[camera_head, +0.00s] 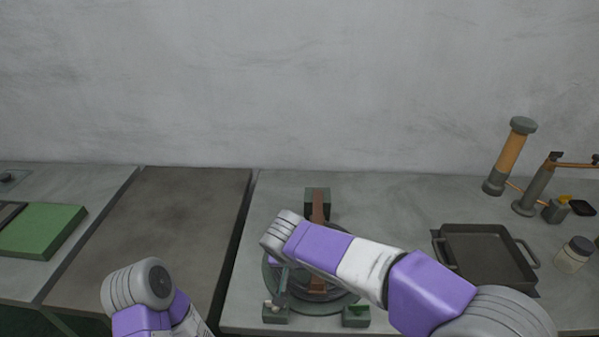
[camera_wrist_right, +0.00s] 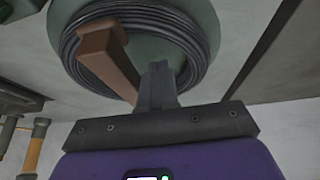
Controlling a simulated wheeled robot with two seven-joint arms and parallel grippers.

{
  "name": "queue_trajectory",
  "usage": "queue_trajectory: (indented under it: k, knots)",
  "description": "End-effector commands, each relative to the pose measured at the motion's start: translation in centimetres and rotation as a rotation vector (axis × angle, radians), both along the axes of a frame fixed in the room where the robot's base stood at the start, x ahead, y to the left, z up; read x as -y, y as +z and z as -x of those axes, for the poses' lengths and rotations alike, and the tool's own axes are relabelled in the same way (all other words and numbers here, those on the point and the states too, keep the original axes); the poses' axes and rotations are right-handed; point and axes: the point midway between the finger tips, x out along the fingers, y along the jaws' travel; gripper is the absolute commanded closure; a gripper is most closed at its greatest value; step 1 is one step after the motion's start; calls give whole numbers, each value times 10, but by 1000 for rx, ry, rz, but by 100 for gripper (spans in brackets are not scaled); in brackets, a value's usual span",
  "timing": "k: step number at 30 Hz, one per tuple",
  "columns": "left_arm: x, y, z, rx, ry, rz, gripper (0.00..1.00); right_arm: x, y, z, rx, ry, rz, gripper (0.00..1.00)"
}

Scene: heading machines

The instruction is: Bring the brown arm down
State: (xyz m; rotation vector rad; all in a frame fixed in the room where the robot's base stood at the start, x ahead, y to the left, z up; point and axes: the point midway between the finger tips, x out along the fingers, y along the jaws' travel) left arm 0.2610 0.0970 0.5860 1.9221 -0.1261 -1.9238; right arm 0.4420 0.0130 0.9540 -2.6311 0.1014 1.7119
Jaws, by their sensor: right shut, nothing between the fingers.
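The brown arm (camera_head: 318,208) belongs to a machine with a round green base (camera_head: 335,307) on the grey counter. It runs from a dark green block (camera_head: 317,193) at the back across the base; my right forearm hides its middle. In the right wrist view the brown arm (camera_wrist_right: 110,62) lies over a dark coil of wire (camera_wrist_right: 185,30), its blunt end towards the upper left. My right gripper (camera_wrist_right: 158,75) is shut and empty beside the brown arm, to its right. I cannot tell whether they touch. My left wrist shows at the lower left of the head view, its gripper out of view.
A dark square pan (camera_head: 488,255) stands right of the machine. An orange-and-grey cylinder (camera_head: 509,157), an orange-armed stand (camera_head: 540,187) and a jar (camera_head: 573,255) are further right. A green block (camera_head: 40,230) lies far left. The brown counter section (camera_head: 165,215) is clear.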

Motion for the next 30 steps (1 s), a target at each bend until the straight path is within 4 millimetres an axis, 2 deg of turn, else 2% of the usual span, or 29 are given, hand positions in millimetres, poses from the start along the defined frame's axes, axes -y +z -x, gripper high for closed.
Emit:
queue_trajectory:
  k: [6,12,18,23,30]
  knots:
    - [0,23,0,0,0,0,32,-9,39,17,3,10,-3,100]
    - [0,24,0,0,0,0,32,-11,47,64,3,10,-2,100]
    - [0,28,0,0,0,0,32,-14,56,95,2,9,-3,100]
    - [0,29,0,0,0,0,32,-14,58,105,2,6,-2,100]
    - [0,29,0,0,0,0,32,-14,58,107,1,6,-2,100]
